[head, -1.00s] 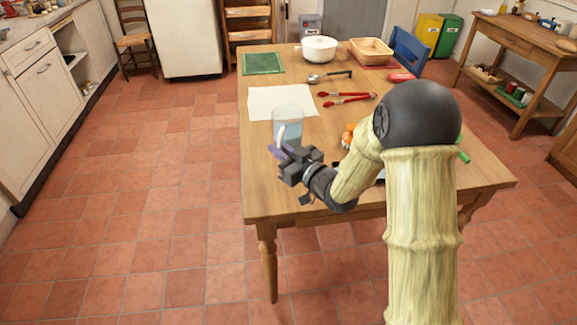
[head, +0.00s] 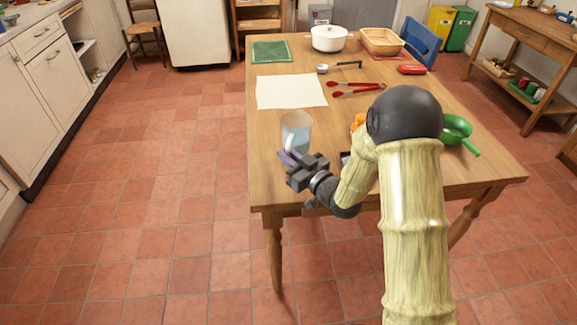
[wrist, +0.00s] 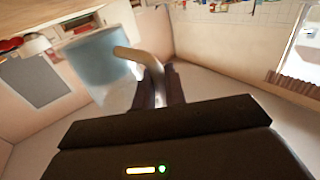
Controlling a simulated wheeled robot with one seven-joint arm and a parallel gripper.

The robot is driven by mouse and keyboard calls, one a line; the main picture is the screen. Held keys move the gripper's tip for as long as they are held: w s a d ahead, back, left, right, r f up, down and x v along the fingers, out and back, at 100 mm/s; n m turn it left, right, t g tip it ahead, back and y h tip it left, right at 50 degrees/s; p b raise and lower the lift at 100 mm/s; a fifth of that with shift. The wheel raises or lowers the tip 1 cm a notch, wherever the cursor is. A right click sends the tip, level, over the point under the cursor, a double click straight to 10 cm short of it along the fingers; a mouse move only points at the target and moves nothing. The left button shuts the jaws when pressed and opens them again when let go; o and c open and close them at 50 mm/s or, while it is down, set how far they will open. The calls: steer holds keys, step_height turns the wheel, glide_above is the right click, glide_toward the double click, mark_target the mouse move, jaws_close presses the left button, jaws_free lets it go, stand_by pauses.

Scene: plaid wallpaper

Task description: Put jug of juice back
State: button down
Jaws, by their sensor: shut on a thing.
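A clear jug (head: 297,130) with a pale bluish tint is at the near left part of the wooden table in the head view. My gripper (head: 290,158) is shut on the jug's handle, on the side facing me. In the wrist view the jug (wrist: 98,60) shows at upper left, and its pale handle (wrist: 140,60) runs between my gripper's fingers (wrist: 158,88). Whether the jug's base touches the table I cannot tell.
The wooden table (head: 350,185) bears a white sheet (head: 291,91), red tongs (head: 355,89), a ladle (head: 340,67), a white pot (head: 328,39), a green board (head: 271,51) and a green colander (head: 455,130). Orange items (head: 358,120) sit beside my arm. Open tiled floor (head: 170,200) lies at left.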

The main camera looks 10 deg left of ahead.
steer(key=shift+f+b, duration=0.3)
steer(key=shift+f, duration=1.55)
steer(key=shift+f, duration=0.2)
steer(key=c, duration=1.5)
jaws_free()
steer(key=shift+o, duration=0.2)
steer(key=shift+r, duration=0.2)
steer(key=v, duration=1.2)
